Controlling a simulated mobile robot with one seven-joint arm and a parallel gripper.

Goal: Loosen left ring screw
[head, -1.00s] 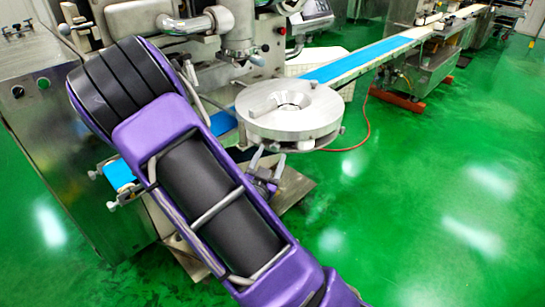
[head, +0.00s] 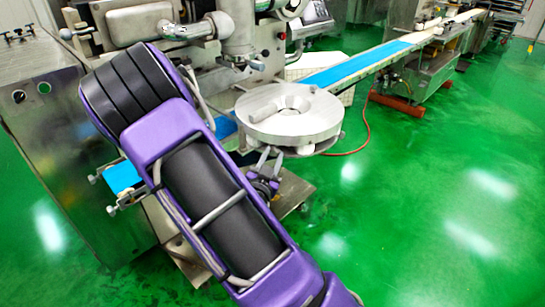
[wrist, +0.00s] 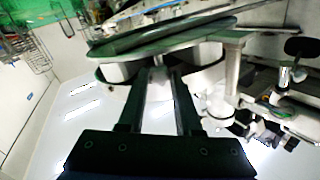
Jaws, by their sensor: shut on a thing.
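The silver ring assembly (head: 289,117) is a round metal disc with a recessed centre, standing out in front of the machine in the head view. Its underside and rim (wrist: 165,38) cross the upper part of the wrist view. My gripper (head: 268,158) reaches up to the disc's lower front edge. In the wrist view, my gripper (wrist: 160,76) has its two dark fingers closed just below the rim on a small pale piece, which I take to be the left ring screw. The fingers hide most of the screw, so its thread and turn cannot be told.
The encrusting machine's steel body (head: 60,130) stands at the left. A blue conveyor belt (head: 355,65) runs behind the disc to the upper right. A white crate (head: 318,65) sits behind the disc. The green floor (head: 430,200) is open at the right.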

